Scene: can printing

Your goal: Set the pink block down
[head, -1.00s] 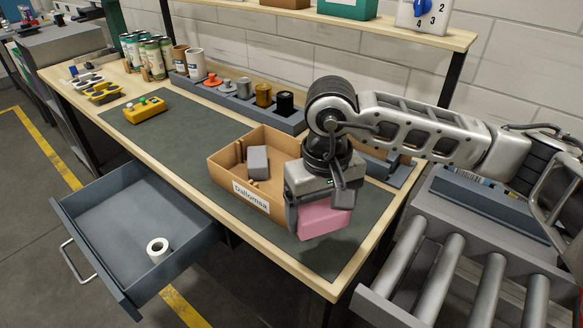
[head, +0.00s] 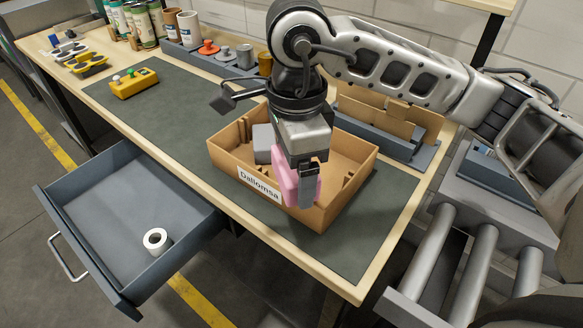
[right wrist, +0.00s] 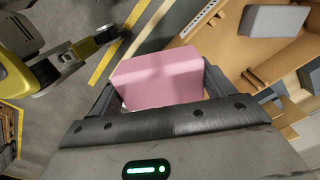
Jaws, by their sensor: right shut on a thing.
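The pink block (head: 285,180) is held in my right gripper (head: 297,186), which is shut on it. In the head view they overlap the front wall of the open cardboard box (head: 335,215), right of its label. The right wrist view shows the pink block (right wrist: 158,80) between the fingers, with the box (right wrist: 232,50) to its right. I cannot tell the block's exact height over the box or bench. Part of the block is hidden behind a finger in the head view.
A grey block (head: 263,143) is inside the box, partly hidden by my gripper. An open drawer (head: 110,205) holding a white roll (head: 156,241) juts out at the front. Rollers (head: 475,285) stand at the right.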

